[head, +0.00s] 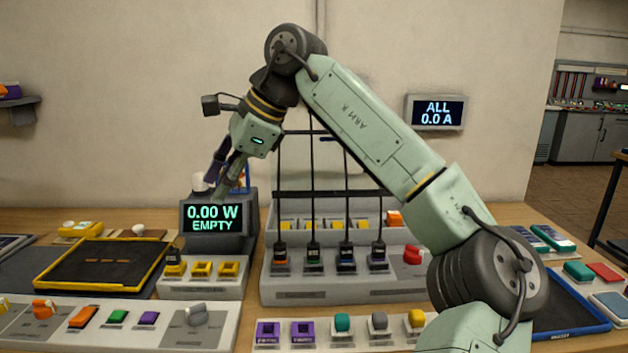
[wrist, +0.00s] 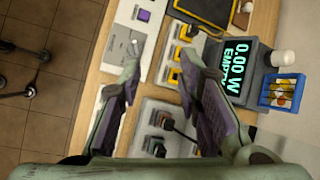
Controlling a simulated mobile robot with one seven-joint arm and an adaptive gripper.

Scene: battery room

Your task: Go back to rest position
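My gripper (head: 222,178) hangs in the air above the bench, in front of the wall, pointing down and left, close above the display reading "0.00 W EMPTY" (head: 213,217). In the wrist view my gripper (wrist: 160,58) has its two fingers well apart, with nothing between them. The same display (wrist: 236,66) shows to the right of the fingers there. My arm reaches up from the lower right and bends at the top of the head view.
A grey rack (head: 330,290) with several cabled plugs stands mid-bench. A yellow-rimmed black tray (head: 152,266) lies at left, a blue-rimmed tray (head: 572,308) at right. A wall display (head: 436,112) reads "ALL 0.0 A". The wrist view shows a blue bin (wrist: 284,92).

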